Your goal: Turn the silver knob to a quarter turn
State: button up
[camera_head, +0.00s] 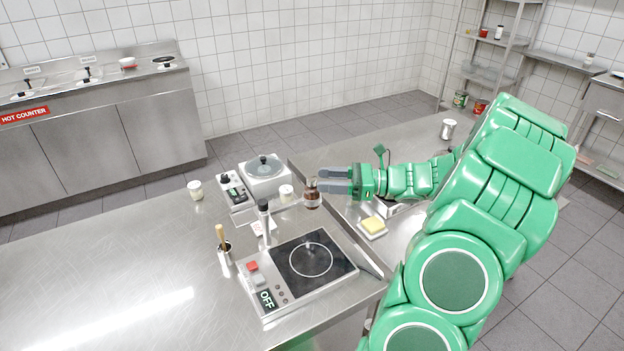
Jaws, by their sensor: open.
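My gripper (319,179) is open, its two grey fingers pointing left above the steel counter (130,265). A brown bottle (312,197) stands at or just below the fingertips; I cannot tell whether they touch. Left of it is a white appliance with a round grey top (265,168). A small control box (234,192) with a dark face and small round controls sits at its left side. The black hob (312,262) has small round controls on its front left panel. I cannot make out for sure which control is the silver knob. My gripper is apart from both panels.
White-lidded jars (195,190) and (286,193), a dark-topped upright bottle (264,222) and a utensil holder (224,254) stand around the hob. A yellow block lies on a white dish (373,234) below my arm.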

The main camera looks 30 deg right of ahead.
aim_at(312, 178)
jog(key=shift+x, duration=2.2)
jog(key=c, duration=0.9)
jog(key=shift+r+m+t+h, duration=0.15)
jog(key=shift+m+t+h, duration=0.35)
jog(key=shift+t, duration=0.2)
jog(key=shift+m+t+h, duration=1.4)
jog(key=shift+t+h, duration=0.1)
jog(key=shift+h, duration=0.1)
jog(key=shift+m+t+h, duration=0.9)
jog(key=shift+m+h, duration=0.2)
jog(key=shift+h, duration=0.4)
